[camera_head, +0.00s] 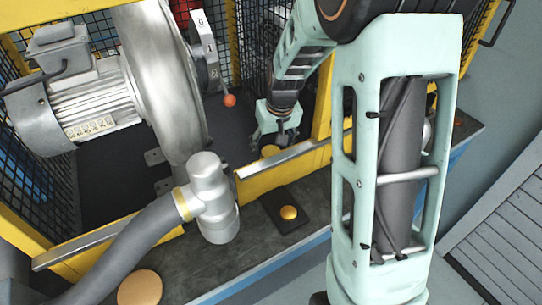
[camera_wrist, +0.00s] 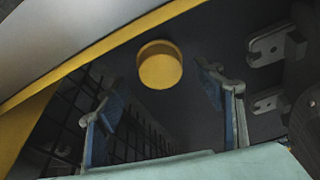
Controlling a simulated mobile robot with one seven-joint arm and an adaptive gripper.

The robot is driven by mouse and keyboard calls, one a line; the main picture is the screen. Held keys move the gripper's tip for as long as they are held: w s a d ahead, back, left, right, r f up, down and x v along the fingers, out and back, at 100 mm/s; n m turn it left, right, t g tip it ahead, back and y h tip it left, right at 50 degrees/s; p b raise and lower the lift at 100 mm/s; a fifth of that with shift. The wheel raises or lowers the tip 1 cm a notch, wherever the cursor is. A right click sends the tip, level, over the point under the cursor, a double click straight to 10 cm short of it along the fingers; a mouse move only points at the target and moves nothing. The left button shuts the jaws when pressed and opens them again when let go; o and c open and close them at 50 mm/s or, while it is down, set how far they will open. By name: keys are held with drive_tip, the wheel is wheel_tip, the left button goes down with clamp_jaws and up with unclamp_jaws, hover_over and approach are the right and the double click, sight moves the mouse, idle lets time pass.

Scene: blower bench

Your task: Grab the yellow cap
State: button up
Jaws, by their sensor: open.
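The yellow cap (camera_wrist: 160,66) is a round, short disc in the upper middle of the wrist view, seen against a dark surface. In the head view it shows as a small yellow disc (camera_head: 270,151) just below my gripper (camera_head: 276,139), behind the yellow frame rail. In the wrist view my gripper (camera_wrist: 167,94) is open, with its blue-padded fingers apart on either side below the cap. The cap appears ahead of the fingertips, and nothing is held. I cannot tell the exact gap.
A yellow rail (camera_head: 285,168) runs close in front of the cap. The blower (camera_head: 160,75) with its motor and grey hose (camera_head: 125,245) fills the left. An orange-yellow knob (camera_head: 288,212) sits on a dark plate, and a tan disc (camera_head: 140,288) lies at the bottom. Black mesh (camera_head: 262,40) stands behind.

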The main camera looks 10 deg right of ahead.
sight(268, 150)
drive_tip(key=x, duration=0.2)
drive_tip(key=shift+f, duration=0.35)
drive_tip(key=c, duration=1)
drive_tip(key=shift+r, duration=0.1)
drive_tip(key=shift+c, duration=0.2)
